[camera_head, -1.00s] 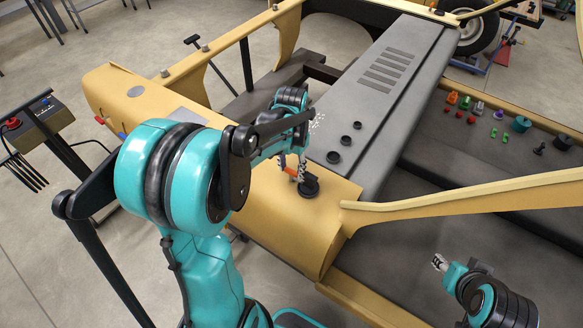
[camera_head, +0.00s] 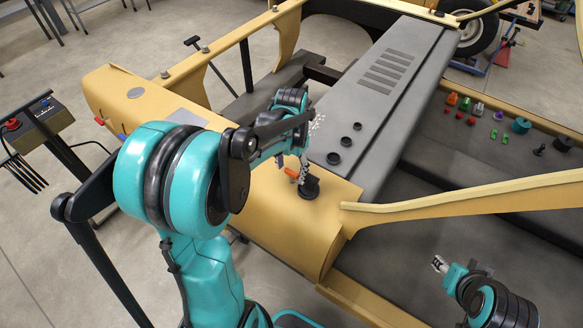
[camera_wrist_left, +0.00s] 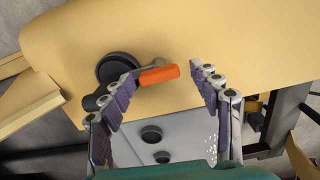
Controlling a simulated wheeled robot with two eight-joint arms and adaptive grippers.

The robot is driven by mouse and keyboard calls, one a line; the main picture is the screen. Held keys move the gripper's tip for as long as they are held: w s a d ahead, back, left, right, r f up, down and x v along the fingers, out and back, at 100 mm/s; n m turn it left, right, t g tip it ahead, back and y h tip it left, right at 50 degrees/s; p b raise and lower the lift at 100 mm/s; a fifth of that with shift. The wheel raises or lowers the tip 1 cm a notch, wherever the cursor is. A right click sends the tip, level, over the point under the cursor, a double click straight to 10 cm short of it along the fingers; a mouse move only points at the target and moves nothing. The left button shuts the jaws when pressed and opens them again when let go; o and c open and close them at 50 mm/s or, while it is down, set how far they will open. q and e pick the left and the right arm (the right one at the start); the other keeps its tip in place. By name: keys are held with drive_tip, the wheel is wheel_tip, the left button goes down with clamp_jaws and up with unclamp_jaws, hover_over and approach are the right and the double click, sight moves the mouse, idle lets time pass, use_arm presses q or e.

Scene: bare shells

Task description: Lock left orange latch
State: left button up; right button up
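The orange latch (camera_head: 292,173) is a short orange handle on a round black base (camera_head: 310,188), mounted on the yellow body panel. In the left wrist view the orange handle (camera_wrist_left: 158,75) points right from the black base (camera_wrist_left: 118,68). My left gripper (camera_head: 293,160) is over the latch. In the left wrist view its fingers (camera_wrist_left: 166,78) are spread apart, with the orange handle near the tip of the left-hand finger; whether they touch I cannot tell. My right gripper (camera_head: 440,264) is at the lower right, far from the latch, and looks open, with nothing in it.
The yellow panel (camera_head: 270,220) surrounds the latch. A long grey cover (camera_head: 375,85) with several black round knobs lies behind it. A yellow beam (camera_head: 450,207) crosses at right. Small coloured parts (camera_head: 465,104) lie on the dark surface at far right. A control box (camera_head: 30,120) stands at left.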

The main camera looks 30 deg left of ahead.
sight(291, 172)
use_arm(q)
drive_tip(key=shift+r, duration=4)
drive_tip(key=shift+f, duration=0.1)
